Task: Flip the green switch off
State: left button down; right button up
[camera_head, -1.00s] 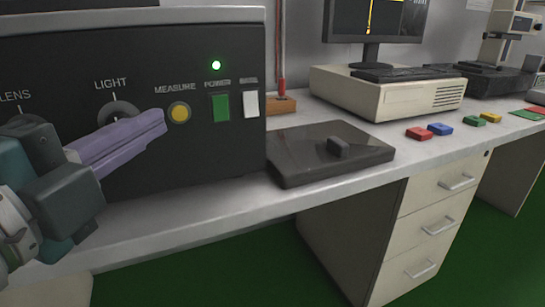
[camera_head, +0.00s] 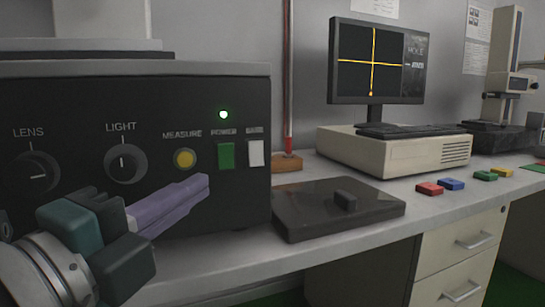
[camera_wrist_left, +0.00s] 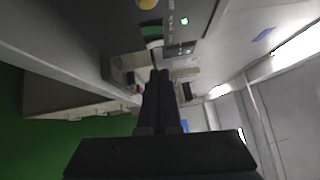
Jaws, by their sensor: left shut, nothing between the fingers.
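The green switch (camera_head: 226,156) sits under the POWER label on the front of a dark control box (camera_head: 70,105). A green light (camera_head: 223,114) above it is lit. My left gripper (camera_head: 203,186) is shut and empty, its purple fingers pointing right, just below and left of the switch and apart from it in the picture. In the left wrist view the shut fingers (camera_wrist_left: 160,75) reach up toward the panel, and the green switch (camera_wrist_left: 152,32) shows beyond their tips near the yellow button. My right gripper is not in view.
A yellow MEASURE button (camera_head: 185,159) and a white switch (camera_head: 256,153) flank the green switch. A dark flat case (camera_head: 300,222) lies on the bench to the right. A monitor (camera_head: 378,62) and several coloured blocks stand farther right.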

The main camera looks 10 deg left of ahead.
aim_at(226, 156)
pick_arm(q)
jog(key=w, duration=0.7)
jog(key=w+a+r+b, duration=0.1)
jog(key=w, duration=0.2)
jog(key=shift+w, duration=0.25)
